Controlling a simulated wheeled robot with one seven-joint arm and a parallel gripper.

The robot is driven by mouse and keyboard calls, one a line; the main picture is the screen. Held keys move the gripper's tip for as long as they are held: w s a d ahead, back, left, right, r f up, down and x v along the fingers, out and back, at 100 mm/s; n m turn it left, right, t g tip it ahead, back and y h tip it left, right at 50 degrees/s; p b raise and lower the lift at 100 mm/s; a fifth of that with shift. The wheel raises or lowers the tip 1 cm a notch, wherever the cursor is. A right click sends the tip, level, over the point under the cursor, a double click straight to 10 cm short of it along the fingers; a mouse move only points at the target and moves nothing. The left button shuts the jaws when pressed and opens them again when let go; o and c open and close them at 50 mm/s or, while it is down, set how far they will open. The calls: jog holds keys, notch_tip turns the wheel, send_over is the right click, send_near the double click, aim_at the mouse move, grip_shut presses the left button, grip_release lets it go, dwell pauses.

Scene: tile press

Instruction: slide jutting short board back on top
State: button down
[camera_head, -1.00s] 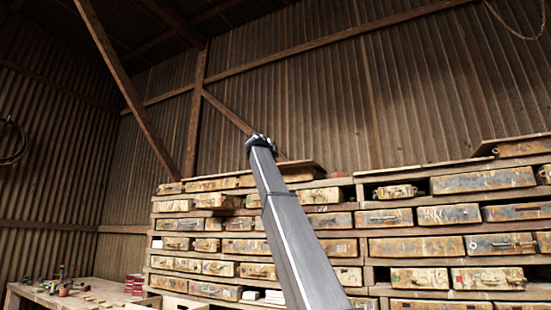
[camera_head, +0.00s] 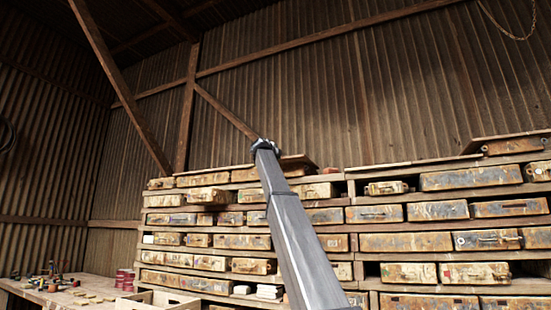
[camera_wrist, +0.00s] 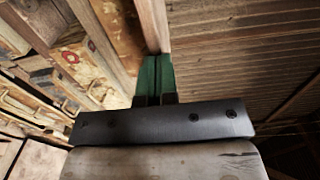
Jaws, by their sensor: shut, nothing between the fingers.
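The short board (camera_head: 300,161) lies on top of the stacked shelves in the head view, to the right of my arm's end, with its right end sticking out. In the wrist view a narrow brown board edge (camera_wrist: 152,22) runs up from my gripper (camera_wrist: 155,68). The green fingers are shut together with nothing between them. Their tips are at the near end of that edge; I cannot tell whether they touch it. In the head view my arm hides the fingers and part of the board.
Shelves (camera_head: 400,201) filled with several worn cases run across the head view. Another board (camera_head: 510,136) lies on top at the far right. A workbench (camera_head: 105,289) with small items stands at the lower left. A corrugated wall (camera_head: 400,90) rises behind.

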jog(key=x, duration=0.5)
jog(key=shift+w+d, duration=0.15)
jog(key=shift+w, duration=0.2)
jog(key=shift+s, duration=0.15)
